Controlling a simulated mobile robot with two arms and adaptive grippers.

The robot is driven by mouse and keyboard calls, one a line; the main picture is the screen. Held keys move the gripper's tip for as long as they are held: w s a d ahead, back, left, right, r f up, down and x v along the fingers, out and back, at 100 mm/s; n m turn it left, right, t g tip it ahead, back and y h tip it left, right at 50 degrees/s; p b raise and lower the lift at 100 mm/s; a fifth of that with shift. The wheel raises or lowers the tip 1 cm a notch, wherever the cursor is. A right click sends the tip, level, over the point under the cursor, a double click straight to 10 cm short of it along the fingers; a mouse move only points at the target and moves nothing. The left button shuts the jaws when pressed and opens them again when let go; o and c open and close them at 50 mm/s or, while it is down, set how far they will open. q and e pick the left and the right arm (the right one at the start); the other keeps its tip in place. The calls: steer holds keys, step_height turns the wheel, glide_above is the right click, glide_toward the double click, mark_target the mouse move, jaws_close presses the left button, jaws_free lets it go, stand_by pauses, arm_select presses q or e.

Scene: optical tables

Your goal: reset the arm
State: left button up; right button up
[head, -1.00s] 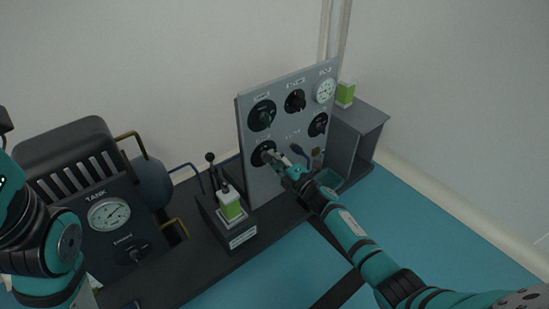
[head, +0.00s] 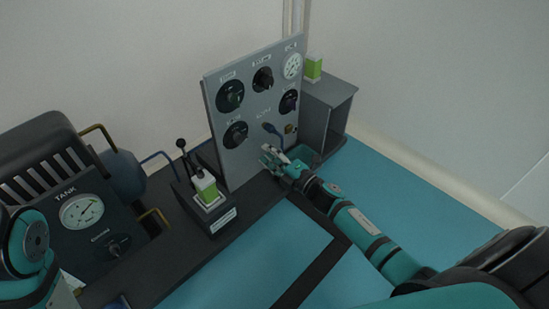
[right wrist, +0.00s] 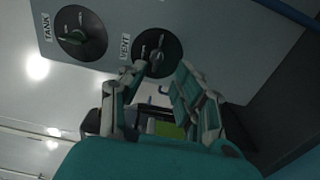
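My right gripper (head: 272,157) is in front of the lower part of the grey upright panel (head: 241,160), below and right of the lower-left black dial (head: 235,135). In the right wrist view the right gripper's two fingers (right wrist: 158,82) are spread apart with nothing between them. The dial marked VENT (right wrist: 157,52) shows just beyond the fingertips in that view, and the dial marked TANK (right wrist: 80,34) is to its left. My left arm shows at the left edge of the head view; its gripper is out of view.
A tank unit with a gauge (head: 81,211) stands at the left. A small black box with levers (head: 216,222) holds a green and white block (head: 206,189). A grey open shelf (head: 335,112) stands right of the panel. The blue tabletop (head: 400,165) is clear at the right.

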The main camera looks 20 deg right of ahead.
steer(key=shift+v, duration=1.1)
